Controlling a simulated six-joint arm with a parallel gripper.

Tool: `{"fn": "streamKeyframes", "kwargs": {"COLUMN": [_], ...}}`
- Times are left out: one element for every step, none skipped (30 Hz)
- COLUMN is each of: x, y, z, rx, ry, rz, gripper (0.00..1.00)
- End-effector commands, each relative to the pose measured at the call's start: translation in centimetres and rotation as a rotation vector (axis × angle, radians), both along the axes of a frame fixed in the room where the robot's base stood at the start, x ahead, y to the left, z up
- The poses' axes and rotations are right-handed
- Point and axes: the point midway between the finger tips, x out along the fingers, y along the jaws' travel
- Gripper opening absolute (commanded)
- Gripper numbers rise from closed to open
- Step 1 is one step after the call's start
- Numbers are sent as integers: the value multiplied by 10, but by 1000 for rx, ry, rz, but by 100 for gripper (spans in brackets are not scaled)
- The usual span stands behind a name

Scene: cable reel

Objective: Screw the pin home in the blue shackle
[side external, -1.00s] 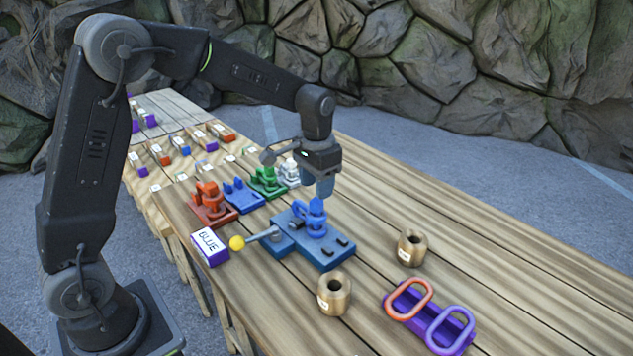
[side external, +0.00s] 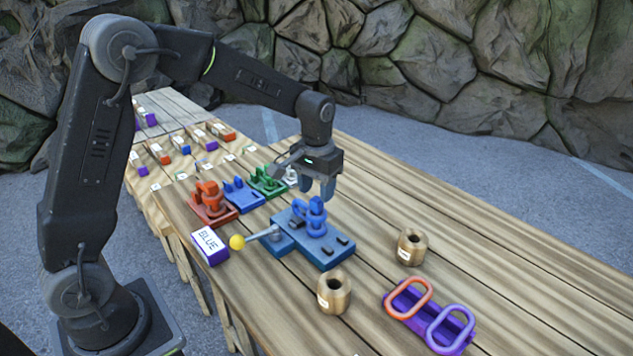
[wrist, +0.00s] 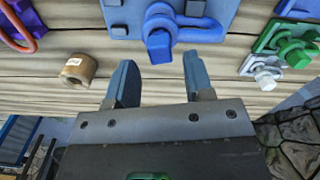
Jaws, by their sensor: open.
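The blue shackle (side external: 311,219) stands on a blue base block (side external: 323,254) near the middle of the table. In the wrist view the shackle (wrist: 188,25) shows at the top, with the blue head of its pin (wrist: 159,45) pointing towards my gripper. My gripper (side external: 318,196) is just behind and above the shackle in the side view. In the wrist view its two fingers (wrist: 158,80) are spread apart with nothing between them, and the pin head lies beyond the fingertips. How far the pin is threaded in is not clear.
Red (side external: 211,207) and green (side external: 267,182) shackle stands are behind. Two brass cylinders (side external: 334,293) and a purple tray (side external: 404,304) with oval links stand in front.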

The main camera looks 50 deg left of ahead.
Motion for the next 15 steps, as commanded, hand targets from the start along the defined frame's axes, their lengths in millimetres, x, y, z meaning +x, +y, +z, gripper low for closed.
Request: {"fn": "streamKeyframes", "kwargs": {"x": [0,0,0,0,0,0,0,0,0,0,0,0,0,0,0], "y": [0,0,0,0,0,0,0,0,0,0,0,0,0,0,0], "z": [-3,-5,-7,-9,-11,-13,-15,-17,-19,-21,-22,-25,-26,-28,-30], "rx": [0,0,0,0,0,0,-1,-1,-1,-1,0,0,0,0,0], "ry": [2,2,2,2,2,2,3,3,3,3,2,2,2,2,2], "rz": [0,0,0,0,0,0,0,0,-1,-1,-1,-1,-1,-1,-1], "gripper": [48,48,48,48,48,48,48,48,48,48,48,48,48,48,48]}}
